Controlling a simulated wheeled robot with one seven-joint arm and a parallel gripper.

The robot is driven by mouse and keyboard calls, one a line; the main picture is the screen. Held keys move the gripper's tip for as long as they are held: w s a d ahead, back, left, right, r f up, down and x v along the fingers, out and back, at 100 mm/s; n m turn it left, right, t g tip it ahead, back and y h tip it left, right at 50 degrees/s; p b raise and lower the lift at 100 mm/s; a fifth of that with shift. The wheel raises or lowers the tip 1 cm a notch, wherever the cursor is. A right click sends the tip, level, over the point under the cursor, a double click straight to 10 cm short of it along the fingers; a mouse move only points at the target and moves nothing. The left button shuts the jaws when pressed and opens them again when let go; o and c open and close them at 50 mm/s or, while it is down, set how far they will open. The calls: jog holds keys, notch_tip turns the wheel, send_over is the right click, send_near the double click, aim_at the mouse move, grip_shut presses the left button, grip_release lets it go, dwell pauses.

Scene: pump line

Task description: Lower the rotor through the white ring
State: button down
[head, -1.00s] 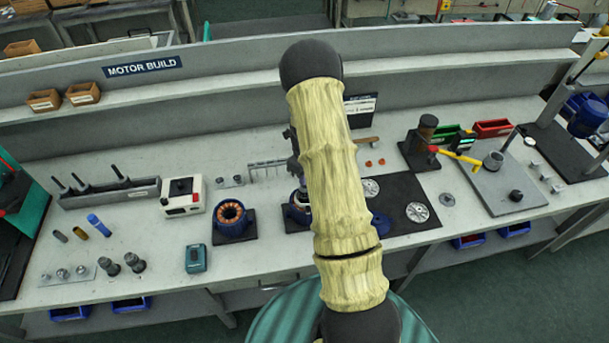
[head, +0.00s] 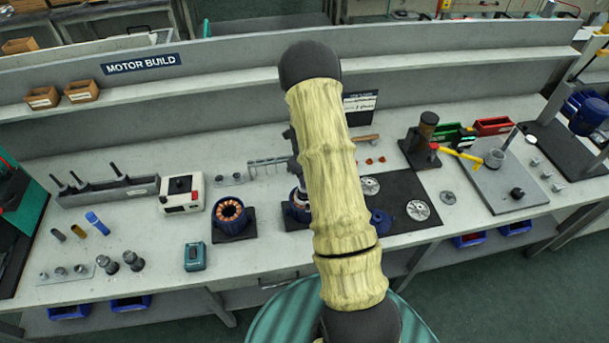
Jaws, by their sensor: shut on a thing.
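My arm crosses the middle of the head view and hides most of my gripper (head: 295,168). Only its left edge shows, above a blue motor housing (head: 292,215) on a dark plate. My gripper is shut on the rotor (head: 299,188), of which only a small pale metal part shows at the housing's mouth. The housing's right half is behind my arm. I cannot clearly make out the white ring, or how far the rotor is inside it.
A second blue housing with copper windings (head: 231,213) stands to the left. A dark mat (head: 399,190) with metal discs lies right of my arm. The front bench strip is mostly clear.

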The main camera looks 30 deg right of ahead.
jog(key=shift+f+b, duration=1.3)
jog(key=shift+f, duration=0.7)
jog(key=c, duration=1.2)
grip_release()
jog(key=shift+o, duration=0.2)
jog(key=shift+r+p, duration=1.7)
jog(key=shift+r, duration=0.8)
